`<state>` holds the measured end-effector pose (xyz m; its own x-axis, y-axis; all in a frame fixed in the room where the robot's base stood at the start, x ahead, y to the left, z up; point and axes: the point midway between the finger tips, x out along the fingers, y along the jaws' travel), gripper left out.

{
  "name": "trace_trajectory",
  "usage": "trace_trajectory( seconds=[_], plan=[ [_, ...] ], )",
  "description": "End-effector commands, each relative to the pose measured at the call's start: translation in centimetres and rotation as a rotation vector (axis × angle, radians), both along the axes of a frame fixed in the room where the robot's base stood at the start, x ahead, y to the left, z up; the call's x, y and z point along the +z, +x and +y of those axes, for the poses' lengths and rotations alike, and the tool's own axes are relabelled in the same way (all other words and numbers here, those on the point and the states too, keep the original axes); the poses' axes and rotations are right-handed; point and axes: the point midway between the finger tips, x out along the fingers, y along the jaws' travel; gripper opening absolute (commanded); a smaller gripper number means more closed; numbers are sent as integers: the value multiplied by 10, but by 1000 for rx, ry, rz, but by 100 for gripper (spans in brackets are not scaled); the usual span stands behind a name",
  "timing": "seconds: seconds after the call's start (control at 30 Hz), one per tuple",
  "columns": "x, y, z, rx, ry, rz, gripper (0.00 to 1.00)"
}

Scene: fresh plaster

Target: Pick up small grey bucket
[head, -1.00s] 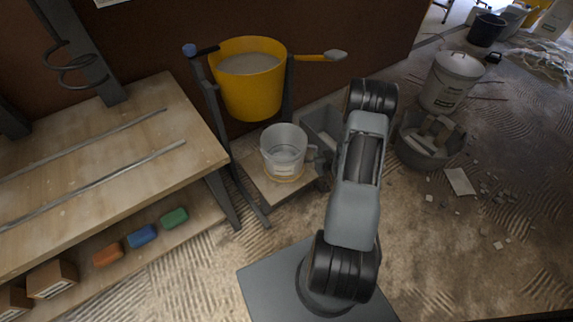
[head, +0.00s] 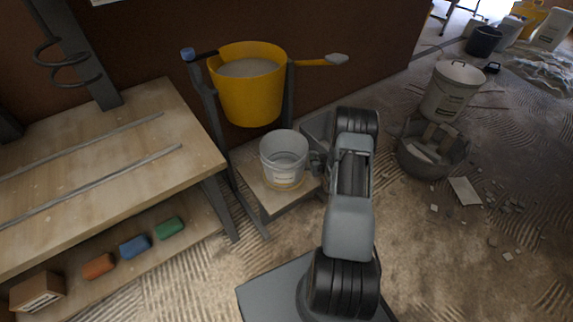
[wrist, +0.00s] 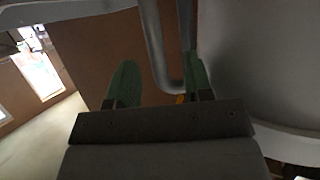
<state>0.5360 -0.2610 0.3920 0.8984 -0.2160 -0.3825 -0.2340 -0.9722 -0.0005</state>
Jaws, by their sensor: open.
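The small grey bucket (head: 284,146) stands upright on a low wooden platform (head: 247,185), below a yellow bucket (head: 250,95). My gripper (head: 315,162) is at its right side, close to it; my arm partly hides the fingers there. In the wrist view, the two green fingers (wrist: 160,75) are apart. A bent grey bar, seemingly the bucket's handle (wrist: 155,45), shows between them, nearer the right finger. I cannot tell whether it touches that finger. A large curved grey surface, seemingly the bucket's wall (wrist: 255,60), fills the right side.
The yellow bucket hangs in a dark stand with upright posts close to the platform. A wooden bench (head: 100,150) is at left, with coloured blocks on its lower shelf. A rubble tub (head: 433,165) and a white lidded bucket (head: 452,92) stand at right, with debris on the floor.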

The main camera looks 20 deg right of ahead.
Motion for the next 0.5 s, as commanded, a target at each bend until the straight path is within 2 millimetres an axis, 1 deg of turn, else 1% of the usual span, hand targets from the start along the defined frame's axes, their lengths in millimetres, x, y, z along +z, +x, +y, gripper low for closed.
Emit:
trace_trajectory(
  seconds=[0.03,0.23,0.33,0.5],
  plan=[
    [-8,7,-2,2,-2,-3,46],
    [-16,27,-7,1,-1,0,46],
    [-16,32,-8,0,-1,0,46],
    [-16,33,-9,0,0,1,46]
  ],
)
